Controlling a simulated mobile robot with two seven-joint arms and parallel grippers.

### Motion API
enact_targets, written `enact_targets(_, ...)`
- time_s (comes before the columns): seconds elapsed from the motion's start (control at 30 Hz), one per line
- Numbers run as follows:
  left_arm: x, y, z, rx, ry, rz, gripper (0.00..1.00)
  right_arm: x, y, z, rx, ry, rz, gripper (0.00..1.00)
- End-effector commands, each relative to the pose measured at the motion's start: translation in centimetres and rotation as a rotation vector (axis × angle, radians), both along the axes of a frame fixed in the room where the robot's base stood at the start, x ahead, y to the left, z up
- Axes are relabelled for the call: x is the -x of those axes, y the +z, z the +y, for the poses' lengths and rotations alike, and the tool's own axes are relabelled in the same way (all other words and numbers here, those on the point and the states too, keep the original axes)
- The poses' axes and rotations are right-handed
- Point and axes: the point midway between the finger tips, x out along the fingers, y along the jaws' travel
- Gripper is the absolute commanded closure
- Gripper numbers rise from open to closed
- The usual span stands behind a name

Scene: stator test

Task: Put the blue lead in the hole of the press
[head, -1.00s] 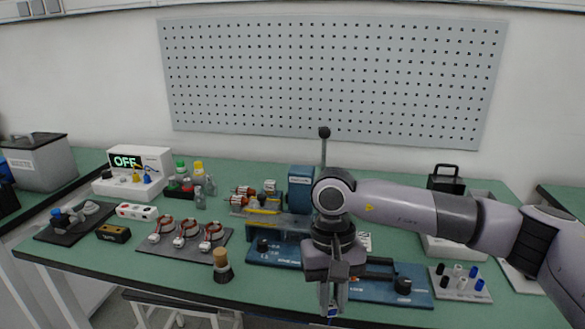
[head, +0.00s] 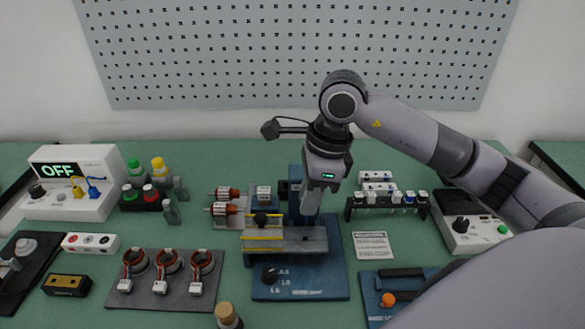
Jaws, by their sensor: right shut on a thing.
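The press appears to be the blue machine with a column (head: 295,190) and a dialled base (head: 325,285) in the middle of the table. A grey and yellow bed (head: 290,240) sits across it. My right gripper (head: 311,212) points down beside the column, over the back of the bed. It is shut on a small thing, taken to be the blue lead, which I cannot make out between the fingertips. The press hole is not distinguishable. Blue and yellow plugs (head: 94,188) sit at the white OFF box (head: 75,205). My left gripper is not in view.
Copper-wound rings on a dark mat (head: 165,290) and red-ended rotors (head: 225,202) lie left. A blue fixture with an orange ball (head: 389,299) is front right.

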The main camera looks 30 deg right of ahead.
Motion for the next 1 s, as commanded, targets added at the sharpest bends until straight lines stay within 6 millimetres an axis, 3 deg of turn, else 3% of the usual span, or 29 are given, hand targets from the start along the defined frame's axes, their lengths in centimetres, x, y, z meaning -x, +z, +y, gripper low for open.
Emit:
enact_targets(0.27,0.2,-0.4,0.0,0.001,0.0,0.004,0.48,0.0,-0.3,-0.3,0.001,-0.068,0.001,1.0)
enact_targets(0.67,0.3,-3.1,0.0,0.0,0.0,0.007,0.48,0.1,-4.4,-0.3,0.001,-0.065,0.003,1.0)
enact_targets(0.73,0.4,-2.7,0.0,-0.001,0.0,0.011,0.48,0.0,-3.7,-0.3,0.001,-0.065,0.0,1.0)
enact_targets(1.0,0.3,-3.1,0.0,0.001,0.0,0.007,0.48,0.0,-4.1,-0.3,0.001,-0.064,0.0,1.0)
